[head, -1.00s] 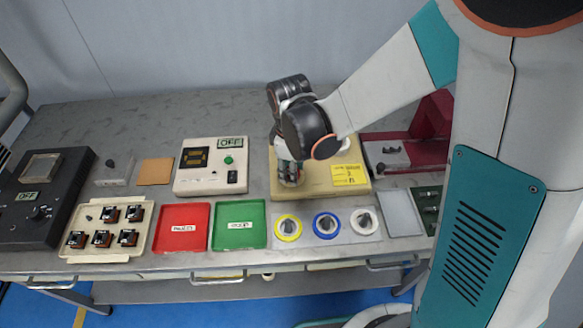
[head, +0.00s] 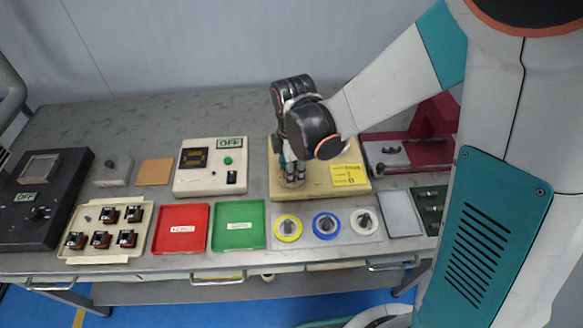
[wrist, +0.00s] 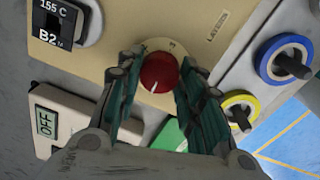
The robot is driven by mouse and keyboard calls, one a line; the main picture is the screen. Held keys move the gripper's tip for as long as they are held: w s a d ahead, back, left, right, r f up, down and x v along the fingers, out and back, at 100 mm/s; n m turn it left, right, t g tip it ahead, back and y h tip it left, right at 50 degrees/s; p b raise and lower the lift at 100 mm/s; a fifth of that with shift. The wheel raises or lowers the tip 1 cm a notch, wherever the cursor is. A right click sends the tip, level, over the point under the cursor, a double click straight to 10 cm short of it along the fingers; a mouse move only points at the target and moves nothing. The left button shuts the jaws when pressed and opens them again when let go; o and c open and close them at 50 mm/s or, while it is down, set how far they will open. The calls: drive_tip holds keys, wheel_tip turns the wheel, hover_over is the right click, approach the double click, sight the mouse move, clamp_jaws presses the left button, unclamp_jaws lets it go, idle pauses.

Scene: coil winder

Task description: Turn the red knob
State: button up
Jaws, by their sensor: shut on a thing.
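The red knob (wrist: 158,73) shows in the wrist view, with a white pointer line and a pale dial plate (wrist: 160,45) behind it. It sits on the beige machine panel (wrist: 120,20), which is the yellowish box (head: 318,190) in the head view. My gripper (wrist: 156,80) has its two green-and-grey fingers on either side of the knob, shut on it. In the head view my gripper (head: 292,178) points down onto the left front part of the box and hides the knob.
A yellow spool (head: 288,228), a blue spool (head: 327,225) and a white spool (head: 364,221) lie in front of the box. A white device marked OFF (head: 205,185) stands to its left. Red (head: 180,230) and green (head: 238,237) trays lie at the front.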

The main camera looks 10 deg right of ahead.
idle(0.3)
drive_tip(key=o, duration=1.1)
drive_tip(key=shift+c, duration=0.2)
